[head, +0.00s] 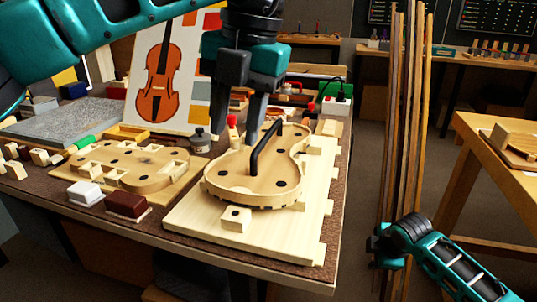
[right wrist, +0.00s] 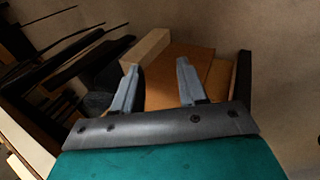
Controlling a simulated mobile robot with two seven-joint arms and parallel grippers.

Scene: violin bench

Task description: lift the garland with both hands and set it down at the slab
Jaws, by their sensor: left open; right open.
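The garland (head: 235,180) is a light-wood violin outline with dark round holes inside. It lies on a pale wooden board (head: 190,219) at the bench's right side, and a black bent bar (head: 257,157) rises from it. The slab (head: 60,124) is a flat grey stone at the bench's left. My left gripper (head: 256,130) is open and points down at the garland's far part; I cannot tell whether it touches. My right gripper (head: 378,246) is low, right of the bench and away from the garland. In the right wrist view its fingers (right wrist: 157,85) are apart and empty.
A second violin-shaped wooden form (head: 135,166) lies between slab and board. White (head: 84,192) and brown (head: 127,205) blocks sit near the front edge. A violin picture panel (head: 165,75) stands behind. Tall wooden strips (head: 405,130) stand right of the bench.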

